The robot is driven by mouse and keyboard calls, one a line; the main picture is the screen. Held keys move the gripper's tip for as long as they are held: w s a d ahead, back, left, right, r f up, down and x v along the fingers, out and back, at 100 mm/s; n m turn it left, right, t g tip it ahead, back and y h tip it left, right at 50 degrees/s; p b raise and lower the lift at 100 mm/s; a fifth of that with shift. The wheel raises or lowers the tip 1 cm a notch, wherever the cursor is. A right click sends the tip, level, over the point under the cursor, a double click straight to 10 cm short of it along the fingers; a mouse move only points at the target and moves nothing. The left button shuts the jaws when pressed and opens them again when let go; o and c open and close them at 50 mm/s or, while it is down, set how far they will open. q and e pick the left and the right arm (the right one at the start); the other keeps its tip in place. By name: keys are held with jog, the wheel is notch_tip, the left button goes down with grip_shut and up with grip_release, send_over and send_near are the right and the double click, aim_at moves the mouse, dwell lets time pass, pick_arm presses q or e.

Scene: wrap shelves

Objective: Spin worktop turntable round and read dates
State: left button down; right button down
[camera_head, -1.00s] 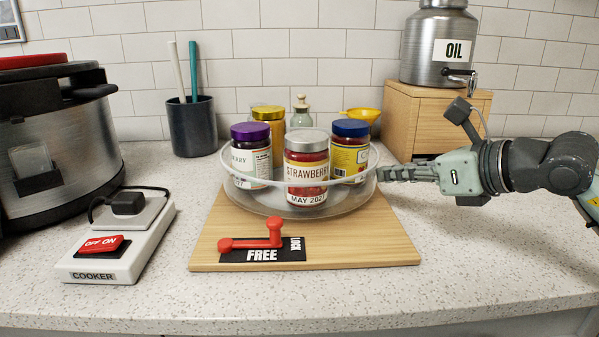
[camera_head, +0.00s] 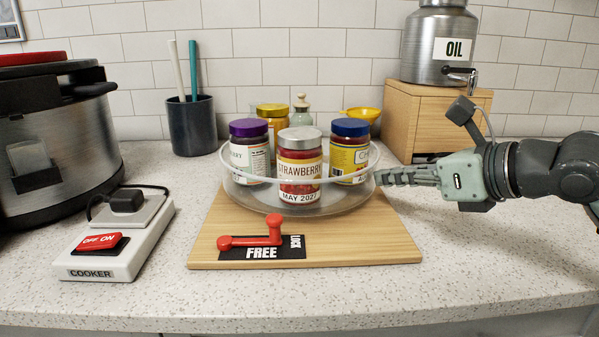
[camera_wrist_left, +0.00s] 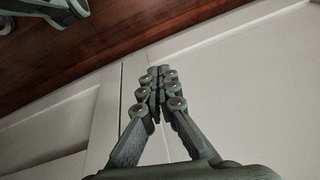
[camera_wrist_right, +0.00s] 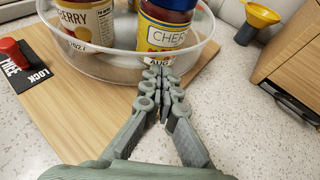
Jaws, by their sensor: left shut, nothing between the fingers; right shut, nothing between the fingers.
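The clear-rimmed turntable (camera_head: 325,208) stands on a wooden board (camera_head: 390,246). The strawberry jar (camera_head: 300,172) is at the front, its label reading MAY 2027. The blue-lidded jar (camera_head: 349,157) is at right; in the right wrist view its label (camera_wrist_right: 160,37) starts CHE, with AUG below and the rest hidden. A purple-lidded jar (camera_head: 249,153) is at left, its date unreadable, and a yellow-lidded jar (camera_head: 273,112) behind. My right gripper (camera_head: 380,178) is shut and empty, fingertips at the turntable's right rim. My left gripper (camera_wrist_left: 158,72) is shut and empty before pale panels.
A red lever (camera_head: 250,240) lies along the word FREE, with LOCK at its right. A cooker switch (camera_head: 118,240) and a large cooker (camera_head: 55,145) stand at left. An oil can (camera_head: 437,45) on a wooden box (camera_head: 425,115) and a yellow funnel (camera_head: 362,114) are behind.

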aim_at(360, 186)
jog(key=shift+s+a, duration=0.1)
jog(key=shift+s+a, duration=0.7)
jog(key=shift+s, duration=0.05)
jog(key=shift+a, duration=0.1)
jog(key=shift+s+a, duration=0.7)
jog(key=shift+a, duration=0.1)
jog(key=shift+s+a, duration=0.8)
jog(key=shift+a, duration=0.2)
